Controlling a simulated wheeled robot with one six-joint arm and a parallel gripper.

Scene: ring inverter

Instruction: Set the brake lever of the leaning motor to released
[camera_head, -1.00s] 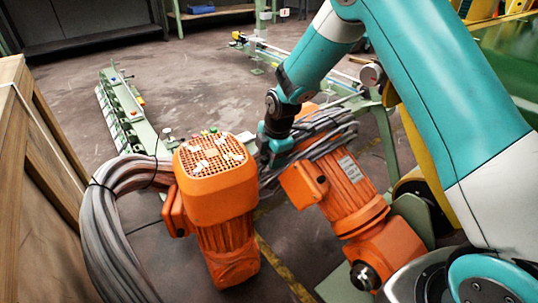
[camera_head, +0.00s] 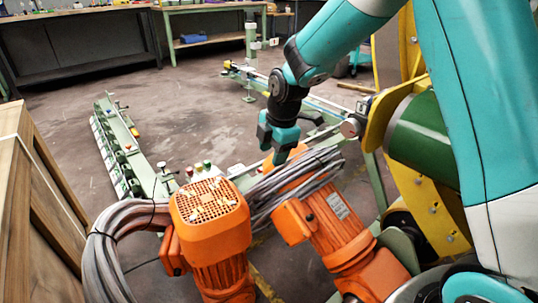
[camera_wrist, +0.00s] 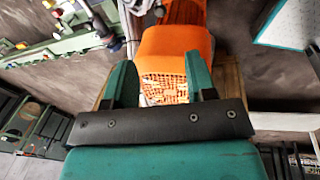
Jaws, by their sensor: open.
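Two orange motors stand in the foreground of the head view. One (camera_head: 212,225) is upright with a grille on its top. The other (camera_head: 333,235) leans to the right of it, with a label plate on its side and grey cables across its upper end. I cannot make out a brake lever on either. My gripper (camera_head: 276,150) is open and empty, above the cables at the leaning motor's upper end. In the wrist view my gripper (camera_wrist: 160,85) shows its two fingers apart, with an orange motor (camera_wrist: 172,60) with a grille beyond them.
Thick grey cable bundles (camera_head: 105,245) loop at the left of the upright motor. A wooden crate (camera_head: 22,200) stands at the left edge. A green rail frame (camera_head: 125,150) lies behind. Yellow and green machinery (camera_head: 425,135) is at the right.

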